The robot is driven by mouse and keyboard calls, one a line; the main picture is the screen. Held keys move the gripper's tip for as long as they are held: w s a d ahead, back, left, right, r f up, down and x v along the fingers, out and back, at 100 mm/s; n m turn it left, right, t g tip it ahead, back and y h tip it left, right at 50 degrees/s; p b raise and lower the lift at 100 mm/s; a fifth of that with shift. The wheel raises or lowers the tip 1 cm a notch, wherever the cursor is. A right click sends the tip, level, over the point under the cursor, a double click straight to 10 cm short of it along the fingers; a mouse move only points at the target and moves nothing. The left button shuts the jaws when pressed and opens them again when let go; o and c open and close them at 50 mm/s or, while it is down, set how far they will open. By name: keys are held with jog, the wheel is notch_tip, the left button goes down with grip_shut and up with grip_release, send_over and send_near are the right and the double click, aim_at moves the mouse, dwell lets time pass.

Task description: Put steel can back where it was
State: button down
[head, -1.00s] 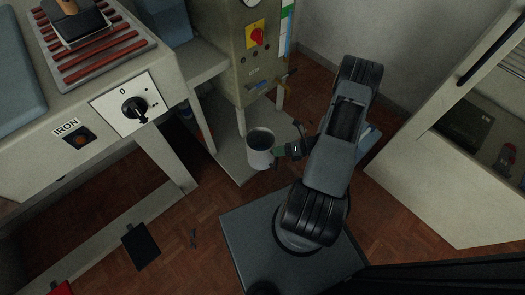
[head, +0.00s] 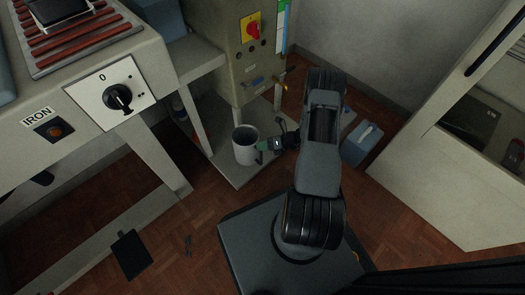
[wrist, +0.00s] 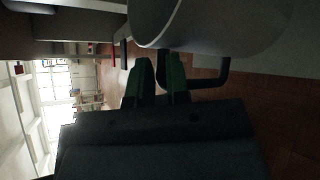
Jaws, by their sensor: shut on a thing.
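The steel can (head: 244,147) is a pale grey, open-topped cylinder with a dark inside, upright in the head view. My gripper (head: 263,146) is at its right side, shut on it. In the wrist view the can (wrist: 215,25) fills the upper part, with a dark bar-like handle below it. The green fingertips (wrist: 160,75) of my gripper are at that handle. The can appears over or on the low shelf (head: 235,174) under the grey machine; I cannot tell whether it touches the shelf.
The grey machine (head: 250,60) with a red knob stands behind the can. The ironing table (head: 100,85) is at the left, with a post close to the can. A dark flat piece (head: 132,254) lies on the floor.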

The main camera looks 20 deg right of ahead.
aim_at(254, 152)
notch_tip(254, 152, down, 3)
jog(key=shift+w+f+b, duration=0.1)
jog(key=shift+f+b, duration=0.05)
jog(key=shift+b, duration=0.95)
jog(key=c, duration=1.1)
grip_release()
